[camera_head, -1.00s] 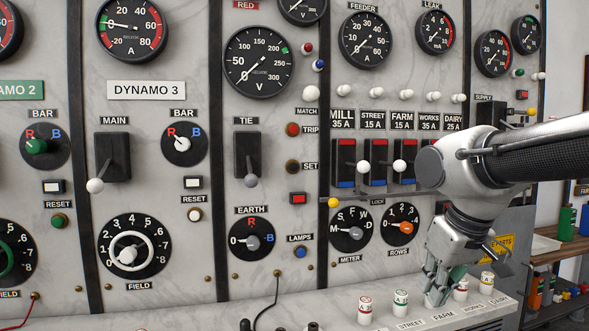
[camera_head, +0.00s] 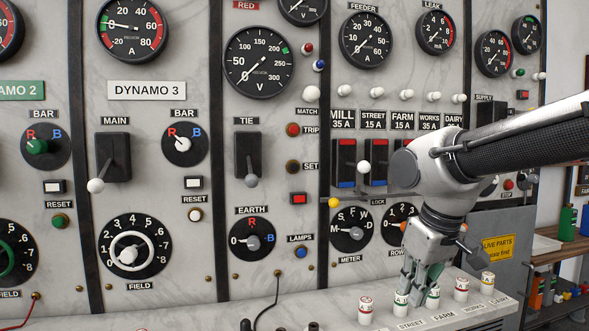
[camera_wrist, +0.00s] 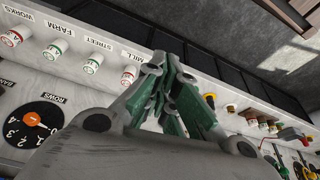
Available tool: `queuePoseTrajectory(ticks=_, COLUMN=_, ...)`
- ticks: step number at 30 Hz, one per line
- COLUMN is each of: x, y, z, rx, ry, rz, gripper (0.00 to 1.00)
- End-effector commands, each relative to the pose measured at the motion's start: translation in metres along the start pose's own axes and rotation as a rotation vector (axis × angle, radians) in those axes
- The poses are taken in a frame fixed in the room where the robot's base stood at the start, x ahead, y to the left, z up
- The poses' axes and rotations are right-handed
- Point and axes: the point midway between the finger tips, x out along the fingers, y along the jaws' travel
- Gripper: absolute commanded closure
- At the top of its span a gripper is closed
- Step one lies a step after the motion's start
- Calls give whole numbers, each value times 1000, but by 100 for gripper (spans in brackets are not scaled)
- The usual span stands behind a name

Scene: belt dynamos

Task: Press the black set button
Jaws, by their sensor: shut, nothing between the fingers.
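The black set button (camera_head: 292,166) sits in a brass-coloured ring on the marble panel, left of its SET label (camera_head: 310,166) and below the red trip button (camera_head: 292,129). My gripper (camera_head: 414,303) points down over the ledge at the lower right, well to the right of and below the set button, and does not touch it. Its fingers are shut and empty; they also show in the wrist view (camera_wrist: 168,62). The set button is fully visible in the head view. I cannot make it out in the wrist view.
Labelled fuse holders stand on the ledge (camera_head: 355,321), including a red-marked one (camera_head: 365,310) and a green-marked one (camera_head: 401,303) beside my fingers. Lever knobs (camera_head: 364,167), the meter dial (camera_head: 352,231) and the tie lever (camera_head: 250,181) stick out around the button. My arm hides the right switches.

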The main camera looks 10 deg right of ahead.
Motion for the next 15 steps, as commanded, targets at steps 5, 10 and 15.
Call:
queuePoseTrajectory(ticks=5, x=-5, y=-22, z=-85, rx=-256, ry=-3, rz=70, gripper=100)
queuePoseTrajectory(ticks=10, x=-18, y=-45, z=-166, rx=-460, ry=68, rz=164, gripper=100)
queuePoseTrajectory(ticks=15, x=-39, y=-68, z=-239, rx=-620, ry=167, rz=262, gripper=100)
